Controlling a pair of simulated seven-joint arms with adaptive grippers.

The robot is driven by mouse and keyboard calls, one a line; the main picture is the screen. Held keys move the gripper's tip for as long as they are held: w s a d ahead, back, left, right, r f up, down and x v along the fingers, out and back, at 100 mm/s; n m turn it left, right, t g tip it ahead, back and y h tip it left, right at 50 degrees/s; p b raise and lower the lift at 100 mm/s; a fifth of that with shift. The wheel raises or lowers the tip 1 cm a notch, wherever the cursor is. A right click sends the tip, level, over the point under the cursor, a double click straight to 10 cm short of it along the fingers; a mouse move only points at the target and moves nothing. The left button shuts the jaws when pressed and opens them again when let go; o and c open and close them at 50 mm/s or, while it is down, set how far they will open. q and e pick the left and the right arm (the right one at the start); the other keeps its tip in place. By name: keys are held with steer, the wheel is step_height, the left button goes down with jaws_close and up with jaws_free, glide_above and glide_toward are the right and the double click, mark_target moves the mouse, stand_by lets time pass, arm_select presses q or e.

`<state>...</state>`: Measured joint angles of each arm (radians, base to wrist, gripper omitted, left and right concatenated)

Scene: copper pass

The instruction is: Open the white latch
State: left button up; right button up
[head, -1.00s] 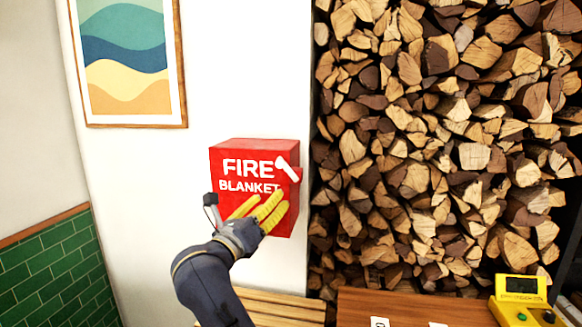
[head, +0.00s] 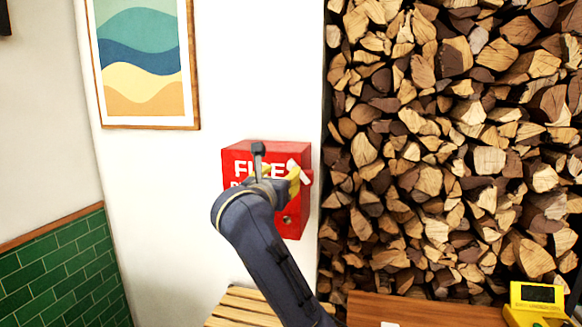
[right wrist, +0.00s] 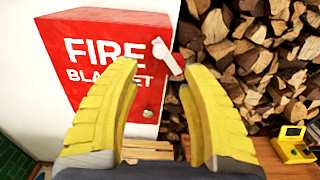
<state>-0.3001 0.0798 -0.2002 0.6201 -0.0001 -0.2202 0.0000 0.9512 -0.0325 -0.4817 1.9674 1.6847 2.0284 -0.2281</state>
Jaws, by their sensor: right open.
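The white latch (head: 300,172) is on the right edge of the red fire blanket box (head: 294,231), which is on the white wall. In the right wrist view the latch (right wrist: 167,57) slants from upper left to lower right, and the box door looks shut. My right gripper (head: 291,180) is in front of the box, beside the latch, and partly hides the lettering. In the right wrist view its yellow fingers (right wrist: 158,80) are apart with nothing between the tips, and the latch shows just beyond the gap. Contact cannot be made out. My left gripper is not in view.
Stacked firewood (head: 440,140) fills the right side, close to the box. A framed wave picture (head: 145,60) hangs at upper left. Below are a slatted wooden surface (head: 240,305), a brown wooden top (head: 425,310) and a yellow device (head: 540,303).

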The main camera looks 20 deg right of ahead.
mark_target(291, 166)
steer(key=x, duration=1)
steer(key=shift+s, duration=0.1)
jaws_close()
stand_by(0.4)
